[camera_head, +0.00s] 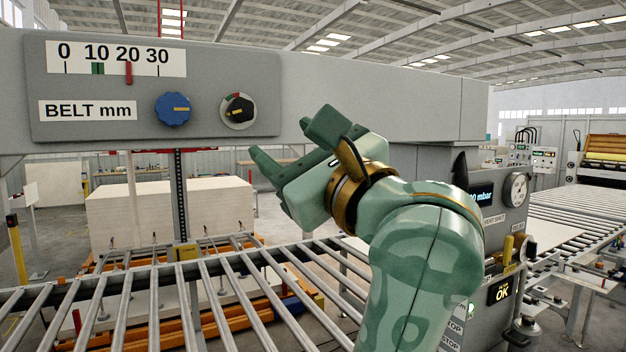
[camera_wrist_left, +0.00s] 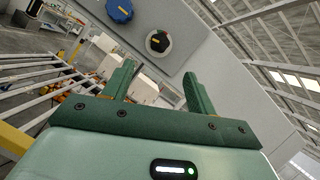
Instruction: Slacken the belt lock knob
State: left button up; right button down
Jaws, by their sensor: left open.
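The grey panel (camera_head: 205,75) labelled BELT mm carries a blue knob (camera_head: 173,109) and, to its right, a smaller black knob (camera_head: 239,110) on a pale disc with red and green marks at its top. The black knob looks like the lock knob. Both show at the top of the left wrist view, the blue one (camera_wrist_left: 120,10) left of the black one (camera_wrist_left: 158,42). My left gripper (camera_head: 280,138) is open and empty, below and right of the black knob. In the wrist view the black knob lies beyond the two fingers, apart from them. My right gripper is not in view.
The scale (camera_head: 116,59) has a red pointer near 20 and a green band near 10. A roller conveyor (camera_head: 180,300) runs below. A control box (camera_head: 500,215) with a gauge stands at right. Pale stacked boards (camera_head: 165,210) are behind. The space before the panel is clear.

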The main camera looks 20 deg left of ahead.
pick_arm(q)
jog(key=v, duration=0.4)
jog(key=shift+s+d, duration=0.15)
jog(key=shift+d, duration=0.1)
